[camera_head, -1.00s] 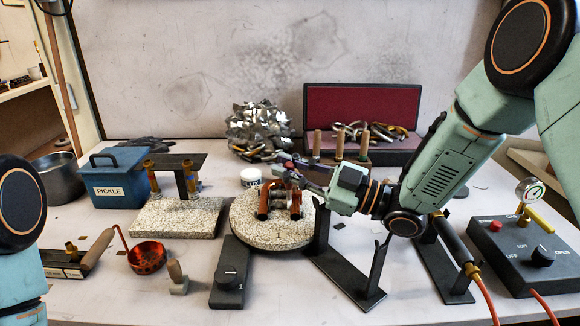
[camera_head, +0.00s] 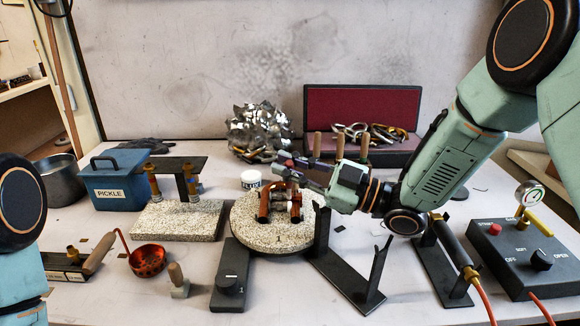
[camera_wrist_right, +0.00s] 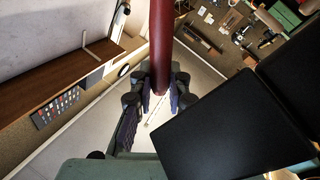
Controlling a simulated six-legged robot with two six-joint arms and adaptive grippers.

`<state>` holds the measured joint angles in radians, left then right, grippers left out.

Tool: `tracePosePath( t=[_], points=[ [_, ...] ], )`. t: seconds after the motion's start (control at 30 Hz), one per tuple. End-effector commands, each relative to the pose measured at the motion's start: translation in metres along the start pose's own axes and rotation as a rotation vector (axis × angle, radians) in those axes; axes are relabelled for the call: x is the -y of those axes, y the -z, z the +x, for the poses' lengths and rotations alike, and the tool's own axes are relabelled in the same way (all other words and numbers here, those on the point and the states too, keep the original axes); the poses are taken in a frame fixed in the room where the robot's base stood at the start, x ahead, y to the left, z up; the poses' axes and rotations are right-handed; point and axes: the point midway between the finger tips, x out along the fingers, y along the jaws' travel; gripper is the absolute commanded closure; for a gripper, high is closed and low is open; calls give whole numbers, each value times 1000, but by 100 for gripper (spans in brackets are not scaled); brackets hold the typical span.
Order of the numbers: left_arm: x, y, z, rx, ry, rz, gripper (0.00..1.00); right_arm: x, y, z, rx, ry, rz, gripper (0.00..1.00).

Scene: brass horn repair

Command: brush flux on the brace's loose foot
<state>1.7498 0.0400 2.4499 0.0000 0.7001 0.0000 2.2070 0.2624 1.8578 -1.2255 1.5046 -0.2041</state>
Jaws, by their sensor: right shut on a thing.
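The horn part (camera_head: 265,206), copper-coloured bent tubes with a brace between them, stands on a round speckled turntable (camera_head: 245,235). The brace's foot is too small and covered to make out. A white flux jar (camera_head: 251,177) stands just behind the turntable's left side. My right gripper (camera_head: 287,160) is above and behind the tubes, reaching in from the right. In the right wrist view it is shut on a dark red handle (camera_wrist_right: 161,45), which seems to be the brush. The bristles cannot be made out, nor whether they touch the brace. My left gripper is out of view.
A torch (camera_head: 452,240) with an orange hose lies at right. A blue pickle box (camera_head: 118,187), speckled slab (camera_head: 172,222) and copper ladle (camera_head: 147,259) are at left.

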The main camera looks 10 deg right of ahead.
Motion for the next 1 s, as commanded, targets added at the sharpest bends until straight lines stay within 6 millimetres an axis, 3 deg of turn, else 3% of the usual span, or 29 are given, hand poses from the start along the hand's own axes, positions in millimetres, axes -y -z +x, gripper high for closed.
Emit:
tracePosePath(
  t=[0.8,1.0],
  points=[
    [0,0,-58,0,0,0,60,-33,66,14,-3,-1,-1,100],
    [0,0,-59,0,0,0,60,-34,68,15,-3,-1,-1,100]
  ],
)
